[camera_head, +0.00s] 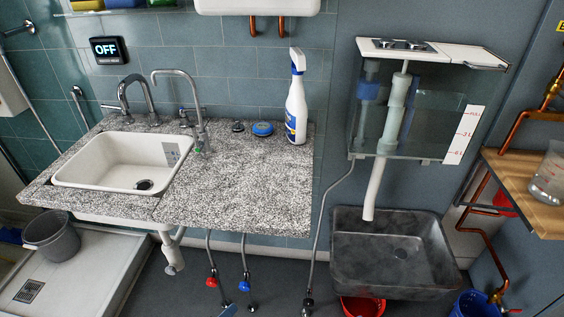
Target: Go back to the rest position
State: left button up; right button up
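Neither of my grippers shows in the head view, and I cannot see whether they hold anything. The task names no object. In front of me is a speckled granite counter (240,190) with a white sink (105,178) set in its left part. A white spray bottle (296,105) stands upright on the counter at the back right. A round blue tin (262,129) lies on the counter to its left.
A clear cistern (430,115) hangs on the wall at the right, above a dark stone basin (390,255). A wooden shelf (525,185) with a clear cup (550,172) is at the far right. A grey bucket (52,238) stands at the left. The counter's front right is clear.

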pick_arm(q)
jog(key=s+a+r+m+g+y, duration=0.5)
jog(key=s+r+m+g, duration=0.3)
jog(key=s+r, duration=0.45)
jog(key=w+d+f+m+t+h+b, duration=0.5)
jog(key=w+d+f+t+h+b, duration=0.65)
jog(key=b, duration=1.95)
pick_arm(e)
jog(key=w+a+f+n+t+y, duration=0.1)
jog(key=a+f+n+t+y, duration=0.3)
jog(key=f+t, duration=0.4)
pick_arm(q)
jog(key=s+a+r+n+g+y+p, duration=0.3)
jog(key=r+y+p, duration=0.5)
jog(key=p, duration=3)
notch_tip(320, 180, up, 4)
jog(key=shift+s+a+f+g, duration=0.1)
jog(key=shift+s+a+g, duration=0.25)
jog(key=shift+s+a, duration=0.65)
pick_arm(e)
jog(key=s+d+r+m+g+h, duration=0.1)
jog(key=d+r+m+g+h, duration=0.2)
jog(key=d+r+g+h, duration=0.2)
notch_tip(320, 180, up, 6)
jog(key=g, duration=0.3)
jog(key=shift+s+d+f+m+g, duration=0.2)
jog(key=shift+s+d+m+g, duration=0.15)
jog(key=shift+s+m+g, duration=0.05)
